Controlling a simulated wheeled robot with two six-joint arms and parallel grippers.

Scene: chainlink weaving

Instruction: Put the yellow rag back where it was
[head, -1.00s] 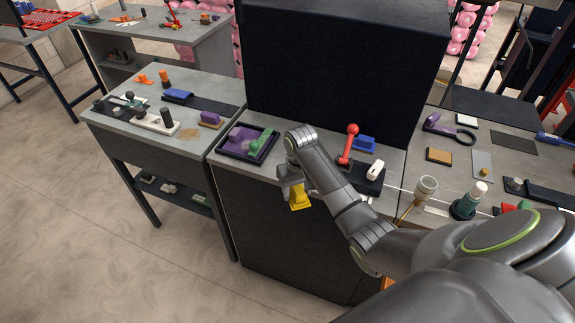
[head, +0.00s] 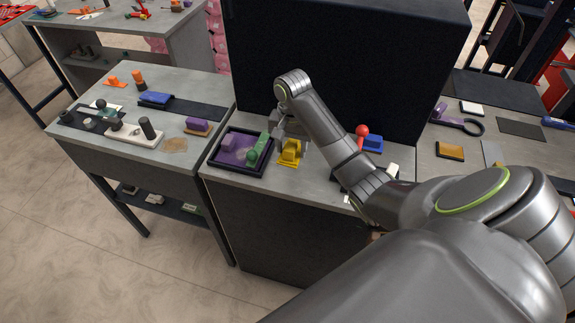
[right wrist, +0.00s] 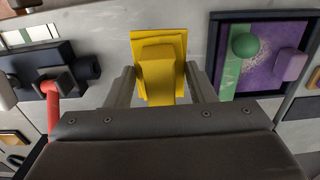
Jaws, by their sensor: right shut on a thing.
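The yellow rag (head: 290,153), a folded pad with a raised block on top, is at the grey bench top just right of the dark tray (head: 217,166). My right gripper (head: 291,142) is over it and shut on it. In the right wrist view the rag (right wrist: 158,72) sits between the two fingers (right wrist: 160,88). Its flat base appears on or very close to the bench surface; I cannot tell which. My left gripper is not in view.
The tray holds a purple cloth, a purple block and a green handled piece (head: 256,150). A red-knobbed lever (head: 361,131) and a blue block (head: 373,143) stand to the right. A tall dark panel (head: 340,70) rises behind. Bare bench edge lies in front.

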